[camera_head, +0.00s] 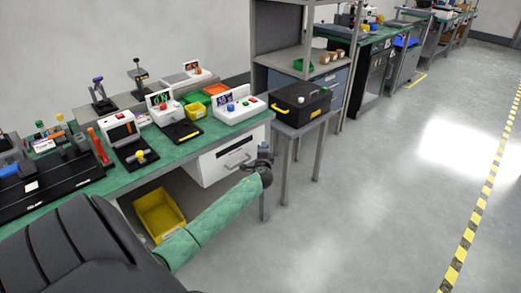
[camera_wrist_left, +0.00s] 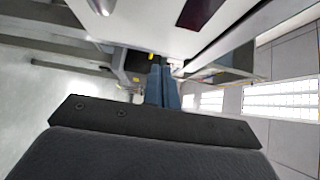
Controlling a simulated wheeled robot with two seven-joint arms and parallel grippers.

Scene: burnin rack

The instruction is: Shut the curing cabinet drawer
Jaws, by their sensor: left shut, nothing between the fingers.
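The curing cabinet drawer (camera_head: 222,165) is a white box under the right end of the green bench, with a pale bar handle (camera_head: 237,160) and a dark label on its front. How far it stands out is hard to tell. My left gripper (camera_head: 264,149) is shut and empty near the right side of the drawer front. In the left wrist view, the closed fingers (camera_wrist_left: 162,87) point along a white panel (camera_wrist_left: 150,22) with a dark red label, probably the drawer front. Contact cannot be told. My right gripper is not in view.
The green bench (camera_head: 122,177) carries several small devices and bins. A yellow bin (camera_head: 159,214) sits below it. A black case (camera_head: 300,103) rests on a grey stand right of the drawer, close to my left gripper. The floor (camera_head: 365,205) to the right is clear.

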